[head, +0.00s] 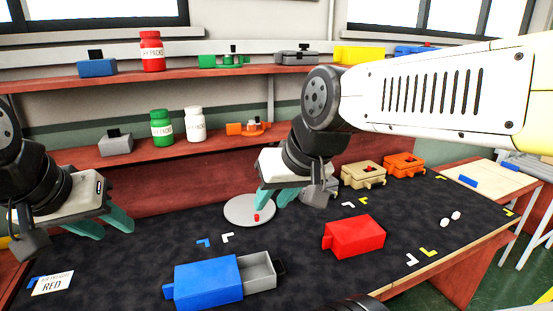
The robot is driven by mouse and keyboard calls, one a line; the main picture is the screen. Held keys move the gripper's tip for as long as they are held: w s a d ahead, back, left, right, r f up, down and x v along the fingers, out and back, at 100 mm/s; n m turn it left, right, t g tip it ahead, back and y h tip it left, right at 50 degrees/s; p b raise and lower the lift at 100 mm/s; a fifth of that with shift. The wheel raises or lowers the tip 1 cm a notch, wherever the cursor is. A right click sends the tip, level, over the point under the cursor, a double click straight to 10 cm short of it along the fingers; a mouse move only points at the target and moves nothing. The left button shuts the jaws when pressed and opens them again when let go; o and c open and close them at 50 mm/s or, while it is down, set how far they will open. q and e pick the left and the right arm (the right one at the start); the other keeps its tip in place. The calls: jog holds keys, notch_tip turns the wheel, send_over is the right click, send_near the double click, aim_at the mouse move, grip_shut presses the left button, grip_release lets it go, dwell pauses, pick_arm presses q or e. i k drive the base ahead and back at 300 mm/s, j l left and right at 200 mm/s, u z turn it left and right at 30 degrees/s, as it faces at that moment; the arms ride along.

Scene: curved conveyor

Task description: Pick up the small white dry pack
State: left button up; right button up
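Two small white packs, one (445,223) just beside the other (456,215), lie on the dark mat at the right of the table in the head view. My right gripper (274,204) has teal fingers that look apart, with nothing seen between them. It hangs over the round grey plate, well to the left of the white packs. A small red pack (256,217) lies on the plate (240,213) near its fingertips. My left gripper (114,233) is open and empty over the left of the table, far from the packs.
A blue box (207,284) with its grey drawer pulled out and a red box (357,237) stand on the mat (310,270). Tan (362,174) and orange (404,165) boxes stand at the back. A card reading RED (52,284) lies front left. Shelves hold bottles, including a white one (195,124).

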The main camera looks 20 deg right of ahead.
aim_at(444, 222)
jog(key=z, duration=2.05)
jog(key=i+l+u, duration=0.55)
jog(key=i+l, duration=0.25)
jog(key=i+l+u, duration=0.25)
jog(key=i+l, duration=0.15)
jog(key=i+l+u, duration=0.3)
jog(key=l, duration=0.4)
